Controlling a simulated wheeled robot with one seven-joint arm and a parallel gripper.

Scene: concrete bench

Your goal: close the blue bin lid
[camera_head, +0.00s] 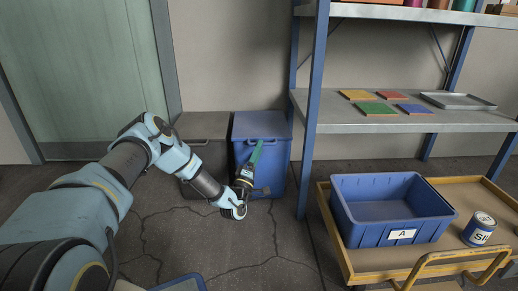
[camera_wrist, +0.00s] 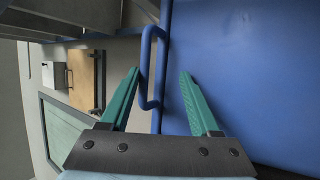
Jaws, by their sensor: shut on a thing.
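The blue bin (camera_head: 275,170) stands on the floor against the wall, left of the shelf rack. Its blue lid (camera_head: 258,124) lies across the top and looks level; I cannot tell whether a small gap is left beneath it. My gripper (camera_head: 259,144) is at the lid's front edge with its green fingers pointing up at the handle. In the wrist view, my gripper (camera_wrist: 160,73) has one finger on each side of the blue handle (camera_wrist: 145,62) and is shut on it. A broad blue panel (camera_wrist: 245,70) fills the right side there.
A grey-brown bin (camera_head: 203,127) stands directly left of the blue bin. The blue rack post (camera_head: 311,110) rises close on its right. A yellow cart (camera_head: 350,262) with a blue crate (camera_head: 375,220) and a can (camera_head: 479,229) is at right. Cracked floor in front is clear.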

